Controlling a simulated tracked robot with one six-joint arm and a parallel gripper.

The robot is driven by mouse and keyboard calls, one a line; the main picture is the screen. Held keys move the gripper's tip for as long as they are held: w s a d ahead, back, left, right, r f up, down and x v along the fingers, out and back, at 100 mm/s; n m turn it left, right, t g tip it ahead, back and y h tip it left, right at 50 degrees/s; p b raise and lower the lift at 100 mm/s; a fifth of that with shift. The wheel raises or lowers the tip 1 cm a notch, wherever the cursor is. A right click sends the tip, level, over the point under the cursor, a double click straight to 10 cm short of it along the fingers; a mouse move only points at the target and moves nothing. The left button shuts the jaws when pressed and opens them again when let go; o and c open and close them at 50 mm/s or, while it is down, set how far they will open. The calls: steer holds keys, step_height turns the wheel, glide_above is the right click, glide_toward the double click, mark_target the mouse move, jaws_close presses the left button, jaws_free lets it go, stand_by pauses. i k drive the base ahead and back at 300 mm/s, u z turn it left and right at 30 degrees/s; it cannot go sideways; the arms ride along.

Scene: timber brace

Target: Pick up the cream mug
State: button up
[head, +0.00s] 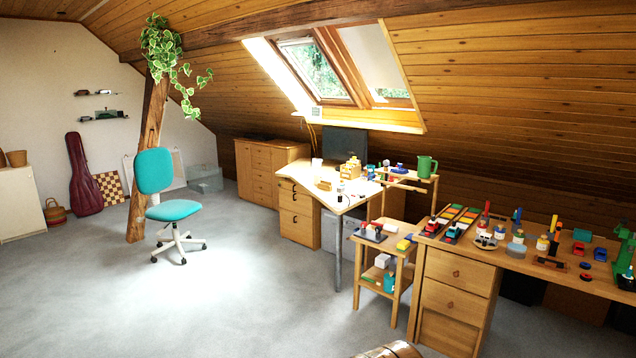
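I cannot clearly make out a cream mug. A small pale, cup-like thing (317,164) stands upright near the back left of the white-topped desk (314,196); it is too small to tell whether it is the mug. My gripper is not in view.
A teal office chair (173,210) stands on open grey carpet left of the desk. A small wooden side table (399,272) and a cluttered workbench (459,270) stand at the right. A rounded wooden thing (390,350) shows at the bottom edge. The floor at centre left is clear.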

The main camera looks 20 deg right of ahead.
mark_target(317, 176)
steer(key=z, duration=0.2)
steer(key=i, duration=1.75)
steer(key=z, duration=0.4)
steer(key=i, duration=4.95)
steer(key=u, duration=0.15)
